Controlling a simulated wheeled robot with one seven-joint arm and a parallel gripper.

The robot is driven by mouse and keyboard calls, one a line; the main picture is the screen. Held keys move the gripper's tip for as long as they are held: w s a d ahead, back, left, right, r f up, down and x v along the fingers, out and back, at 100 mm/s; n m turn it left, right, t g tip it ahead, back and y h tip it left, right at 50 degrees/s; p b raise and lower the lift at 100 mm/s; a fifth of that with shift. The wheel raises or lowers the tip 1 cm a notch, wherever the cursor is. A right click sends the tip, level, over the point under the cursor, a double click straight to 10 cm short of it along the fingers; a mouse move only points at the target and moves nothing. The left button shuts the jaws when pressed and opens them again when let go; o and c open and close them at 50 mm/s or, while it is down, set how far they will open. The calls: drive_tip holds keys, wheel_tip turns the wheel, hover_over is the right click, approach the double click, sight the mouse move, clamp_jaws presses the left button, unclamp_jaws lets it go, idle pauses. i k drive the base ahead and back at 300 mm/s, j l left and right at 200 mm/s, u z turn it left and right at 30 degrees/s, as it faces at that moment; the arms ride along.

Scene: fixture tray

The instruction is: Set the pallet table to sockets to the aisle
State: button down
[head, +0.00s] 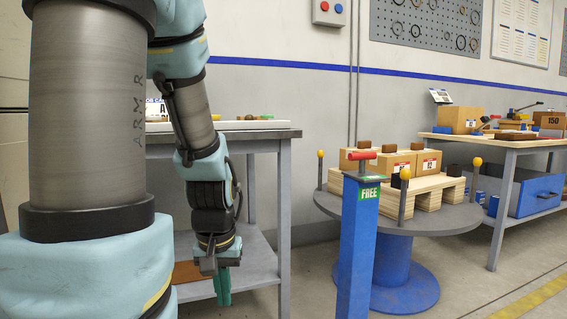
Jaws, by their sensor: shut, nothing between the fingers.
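The pallet table is a round grey turntable (330,205) on a blue pedestal, right of centre in the head view. A light wooden pallet (436,184) lies on it, with cardboard boxes (398,160) on top. The pallet's dark openings show on its near side, partly hidden. Grey posts with yellow knobs (477,161) stand around the rim. In front stands a blue post (358,240) with a red handle (362,156) and a green label reading FREE. My gripper (222,290) points down, shut and empty, left of the blue post and apart from it.
A grey workbench (284,150) with a lower shelf stands behind my arm. Another bench (510,145) at the right holds boxes, with a blue drawer unit (538,195) below. Open floor lies at the lower right, marked by a yellow line (530,297).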

sight(437, 204)
drive_tip(key=l+u, duration=0.5)
drive_tip(key=u, duration=0.2)
drive_tip(key=l+u, duration=0.35)
drive_tip(key=k+l+u, duration=0.2)
drive_tip(key=l, duration=0.35)
drive_tip(key=k+l+u, duration=0.2)
drive_tip(key=l, duration=0.3)
drive_tip(key=k+l+u, duration=0.2)
drive_tip(key=l, duration=0.25)
drive_tip(key=k+l+u, duration=0.2)
drive_tip(key=k+l, duration=0.15)
drive_tip(key=l, duration=0.05)
